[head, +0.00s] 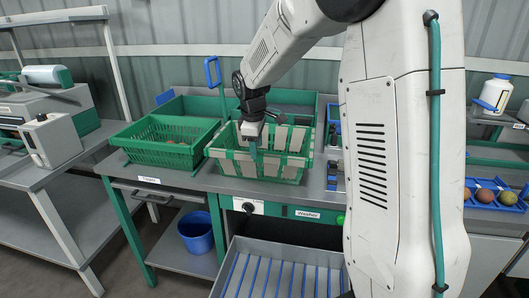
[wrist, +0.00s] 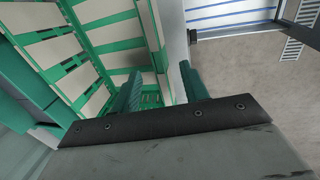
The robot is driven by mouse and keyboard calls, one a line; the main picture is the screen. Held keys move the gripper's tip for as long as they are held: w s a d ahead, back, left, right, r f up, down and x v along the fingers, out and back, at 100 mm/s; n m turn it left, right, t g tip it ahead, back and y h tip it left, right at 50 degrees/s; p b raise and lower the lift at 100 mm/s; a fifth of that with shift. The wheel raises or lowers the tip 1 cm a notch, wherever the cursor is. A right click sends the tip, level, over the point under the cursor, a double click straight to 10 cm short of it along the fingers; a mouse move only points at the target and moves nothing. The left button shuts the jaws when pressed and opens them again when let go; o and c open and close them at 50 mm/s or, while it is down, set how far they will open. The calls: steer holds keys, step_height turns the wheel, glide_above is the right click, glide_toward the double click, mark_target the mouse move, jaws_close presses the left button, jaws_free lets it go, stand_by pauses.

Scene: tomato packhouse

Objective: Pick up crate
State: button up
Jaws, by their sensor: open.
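A green crate with beige slats (head: 292,172) stands on the workbench in the middle of the head view and looks empty. In the wrist view its slatted inside and one wall (wrist: 152,38) fill the upper left. My gripper (head: 252,145) points down at this crate's near side. In the wrist view my gripper (wrist: 160,88) is open, with one teal finger on the crate's inner side and the other beyond the wall's outer side. The wall's rim runs between them. Whether either finger touches it, I cannot tell.
A green basket (head: 150,153) with a few reddish tomatoes stands close at the left. Green bins (head: 195,107) are behind. A blue bucket (head: 194,232) sits on the lower shelf. A grey tray with blue bars (head: 272,270) lies in front.

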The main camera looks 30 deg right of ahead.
mark_target(256, 161)
steer(key=x, duration=0.5)
steer(key=shift+w+a+f, duration=0.2)
steer(key=shift+w+f, duration=0.05)
steer(key=shift+f, duration=0.1)
steer(key=shift+r, duration=0.1)
jaws_close()
